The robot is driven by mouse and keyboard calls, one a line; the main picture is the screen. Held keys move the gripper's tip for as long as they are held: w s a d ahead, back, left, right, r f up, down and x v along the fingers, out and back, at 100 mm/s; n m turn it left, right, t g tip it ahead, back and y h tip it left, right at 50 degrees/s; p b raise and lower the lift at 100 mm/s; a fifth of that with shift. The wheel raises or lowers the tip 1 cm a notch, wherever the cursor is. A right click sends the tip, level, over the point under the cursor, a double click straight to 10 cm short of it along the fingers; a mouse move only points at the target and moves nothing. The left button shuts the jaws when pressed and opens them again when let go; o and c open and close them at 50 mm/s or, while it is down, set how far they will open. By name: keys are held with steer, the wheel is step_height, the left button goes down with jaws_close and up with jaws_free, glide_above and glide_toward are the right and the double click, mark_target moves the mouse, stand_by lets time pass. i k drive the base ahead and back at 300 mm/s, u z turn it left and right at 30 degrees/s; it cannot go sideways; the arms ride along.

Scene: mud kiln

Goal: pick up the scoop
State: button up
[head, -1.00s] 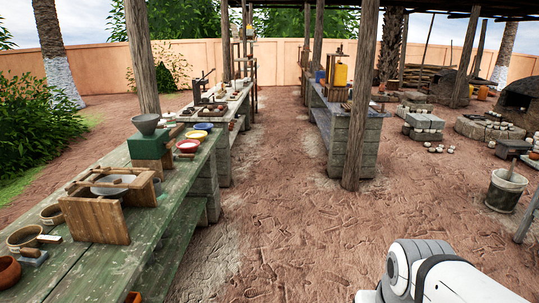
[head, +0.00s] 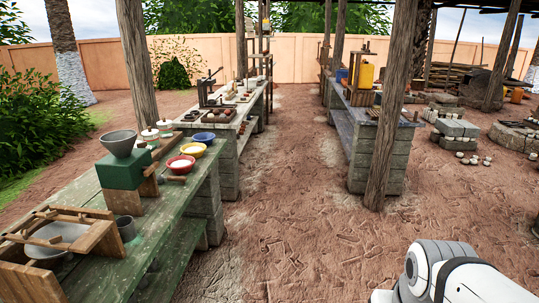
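I cannot make out a scoop for certain in the head view; small items on the benches are too small to tell. On the near green bench (head: 150,235) stand a grey funnel-shaped bowl (head: 119,142) on a green block (head: 122,171), and red (head: 181,163), yellow (head: 193,150) and blue (head: 203,137) bowls. A wooden frame (head: 62,236) with a round pan inside is at the bottom left. Part of my white arm shows at the bottom right, but my gripper is outside the picture.
A dirt aisle (head: 285,190) runs clear between the left benches and a block-built bench (head: 375,150) on the right. Wooden posts (head: 393,110) stand beside the benches. A yellow container (head: 365,76) is on the right bench. Stacked blocks (head: 455,130) lie farther right.

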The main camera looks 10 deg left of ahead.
mark_target(160, 177)
steer(key=u, duration=0.05)
steer(key=i, duration=1.55)
steer(key=u, duration=0.6)
steer(key=i, duration=1.4)
steer(key=u, duration=1.5)
steer(key=i, duration=0.95)
steer(key=u, duration=0.4)
